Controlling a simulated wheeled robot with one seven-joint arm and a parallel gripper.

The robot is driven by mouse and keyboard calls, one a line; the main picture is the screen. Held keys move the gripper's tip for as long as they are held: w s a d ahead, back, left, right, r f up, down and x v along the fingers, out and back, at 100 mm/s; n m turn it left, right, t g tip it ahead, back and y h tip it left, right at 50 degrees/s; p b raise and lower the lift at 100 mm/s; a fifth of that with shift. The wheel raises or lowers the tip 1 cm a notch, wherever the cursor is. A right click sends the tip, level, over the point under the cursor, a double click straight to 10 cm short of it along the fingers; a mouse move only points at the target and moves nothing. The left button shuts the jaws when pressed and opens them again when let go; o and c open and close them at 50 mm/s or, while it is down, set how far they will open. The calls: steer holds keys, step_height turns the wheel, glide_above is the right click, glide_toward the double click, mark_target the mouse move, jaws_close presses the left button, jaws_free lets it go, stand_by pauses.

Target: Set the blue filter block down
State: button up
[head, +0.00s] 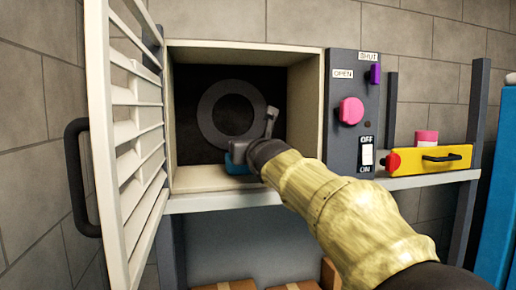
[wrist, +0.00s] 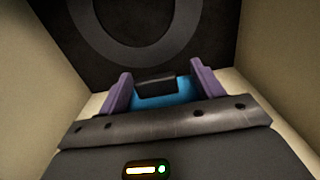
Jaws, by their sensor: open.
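The blue filter block (head: 237,158) is inside the open cream box, low near the floor, partly hidden by my gripper (head: 252,142). In the wrist view the blue block (wrist: 163,93), with a dark top part, lies between the two purple fingers of my gripper (wrist: 160,76). The fingers are open, one on each side of the block. Whether they touch its sides is not clear. The block's underside is hidden, so I cannot tell if it rests on the box floor.
The cream box (head: 245,51) has a dark back wall with a grey ring (head: 205,112). Its louvred door (head: 126,120) stands open at left. A grey panel (head: 343,100) with a pink knob and switch is at right. A yellow case (head: 445,153) sits on the shelf.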

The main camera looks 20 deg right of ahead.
mark_target(253, 176)
steer(key=shift+s+a+r+p, duration=0.1)
steer(key=shift+s+r+p, duration=0.05)
steer(key=shift+s+p, duration=0.3)
steer(key=shift+s+a+r+p, duration=0.1)
steer(key=shift+s+r+p, duration=0.05)
steer(key=shift+s+p, duration=0.3)
steer(key=shift+s+d+f+p, duration=0.1)
steer(key=shift+s+p, duration=0.95)
steer(key=shift+p, duration=0.2)
steer(key=s, duration=0.5)
steer(key=shift+s+f+p, duration=0.25)
steer(key=shift+s+p, duration=0.05)
steer(key=shift+s, duration=0.05)
